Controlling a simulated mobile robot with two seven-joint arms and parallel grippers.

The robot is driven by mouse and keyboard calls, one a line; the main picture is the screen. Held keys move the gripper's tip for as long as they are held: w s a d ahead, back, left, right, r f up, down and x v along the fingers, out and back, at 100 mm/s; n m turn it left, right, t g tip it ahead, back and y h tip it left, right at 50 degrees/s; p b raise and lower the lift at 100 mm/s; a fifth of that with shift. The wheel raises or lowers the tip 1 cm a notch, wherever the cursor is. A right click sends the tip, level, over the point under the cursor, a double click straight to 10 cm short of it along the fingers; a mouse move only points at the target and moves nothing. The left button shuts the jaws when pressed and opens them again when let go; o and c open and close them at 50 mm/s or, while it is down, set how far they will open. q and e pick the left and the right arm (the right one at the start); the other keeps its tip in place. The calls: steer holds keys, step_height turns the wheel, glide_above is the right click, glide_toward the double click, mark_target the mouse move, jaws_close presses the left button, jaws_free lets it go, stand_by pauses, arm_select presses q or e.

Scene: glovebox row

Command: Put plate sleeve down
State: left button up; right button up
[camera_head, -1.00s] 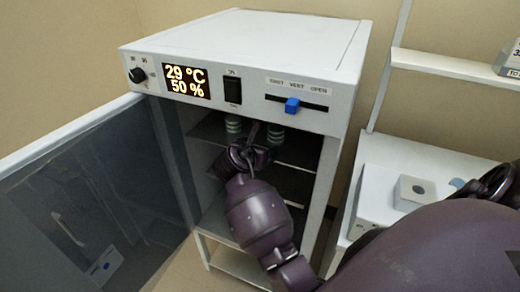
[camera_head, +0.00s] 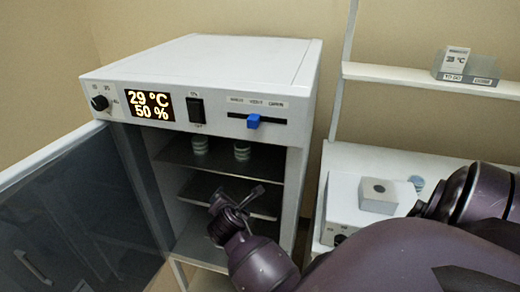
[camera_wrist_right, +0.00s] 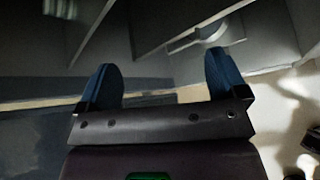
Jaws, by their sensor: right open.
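Two short, ribbed, pale green round stacks, which look like plate sleeves, stand upright on the upper shelf of the open incubator: a left one (camera_head: 200,145) and a right one (camera_head: 242,150). I cannot tell which one the task means. My right gripper (camera_head: 238,198) is at the incubator's opening, below and in front of the stacks and apart from them. In the right wrist view, its blue fingertips (camera_wrist_right: 164,76) are spread wide with nothing between them. A pale curved edge (camera_wrist_right: 196,38) shows beyond them, unclear what it is. My left gripper is not in view.
The incubator (camera_head: 205,80) has its dark door (camera_head: 75,215) swung open at left. A lower shelf (camera_head: 225,192) inside looks bare. At right, a white bench (camera_head: 400,160) holds a small grey box (camera_head: 378,194), with a wall shelf (camera_head: 425,80) above.

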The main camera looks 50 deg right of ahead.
steer(key=s+a+f+m+y, duration=0.2)
steer(key=s+a+f+m, duration=0.1)
steer(key=s+m, duration=0.3)
steer(key=s+a+f+m+t+y, duration=0.1)
steer(key=s+a+f+m+y, duration=0.2)
steer(key=s+f+m, duration=0.2)
steer(key=s+a+f+m+t+y, duration=0.1)
steer(key=s+a+f+m+y, duration=0.2)
steer(key=s+m, duration=0.4)
steer(key=shift+s+a+f, duration=0.15)
steer(key=shift+s+f, duration=0.45)
steer(key=shift+s, duration=1)
